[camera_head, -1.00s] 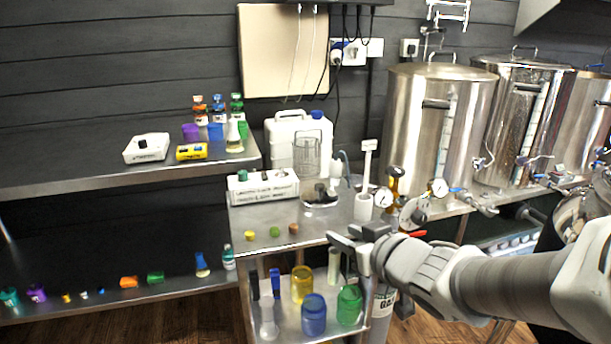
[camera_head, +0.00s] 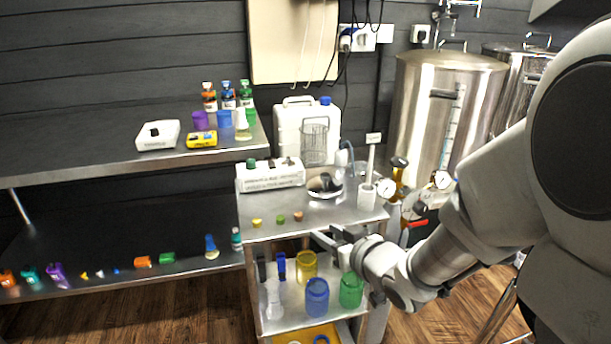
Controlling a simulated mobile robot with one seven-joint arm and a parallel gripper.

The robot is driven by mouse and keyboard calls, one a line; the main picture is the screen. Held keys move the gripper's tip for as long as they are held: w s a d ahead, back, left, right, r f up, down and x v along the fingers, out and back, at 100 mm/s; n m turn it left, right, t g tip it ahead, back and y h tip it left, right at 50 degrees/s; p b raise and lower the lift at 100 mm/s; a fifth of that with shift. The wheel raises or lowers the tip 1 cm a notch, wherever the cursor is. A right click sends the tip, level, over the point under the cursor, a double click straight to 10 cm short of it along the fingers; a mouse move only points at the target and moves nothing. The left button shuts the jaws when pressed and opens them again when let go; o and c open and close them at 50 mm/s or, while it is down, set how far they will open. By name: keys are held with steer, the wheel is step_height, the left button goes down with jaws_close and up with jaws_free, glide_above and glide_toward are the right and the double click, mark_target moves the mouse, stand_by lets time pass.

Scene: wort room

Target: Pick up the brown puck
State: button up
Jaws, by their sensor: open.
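The brown puck (camera_head: 298,216) is a small round piece on the steel table top (camera_head: 264,232), near its front edge. It is the rightmost of three small pucks in a row, with a green puck (camera_head: 280,218) and a yellow puck (camera_head: 257,222) to its left. My gripper (camera_head: 324,237) is at the table's front edge, to the right of and below the brown puck in the picture. Its fingers are apart and empty, pointing left, and do not appear to touch the puck.
A white labelled rack (camera_head: 271,177) and a white jug (camera_head: 291,131) stand behind the pucks. A white cup (camera_head: 367,196) and gauges are to the right. The lower shelf holds blue (camera_head: 317,296), green (camera_head: 351,290) and yellow (camera_head: 306,266) jars below my gripper.

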steer(key=p, duration=0.2)
steer(key=shift+w+p, duration=0.2)
steer(key=shift+p, duration=0.2)
steer(key=b, duration=0.2)
glide_toward(300, 216)
steer(key=x, duration=0.3)
steer(key=shift+b+x, duration=0.55)
steer(key=shift+x, duration=2.3)
steer(key=shift+c, duration=0.4)
jaws_close()
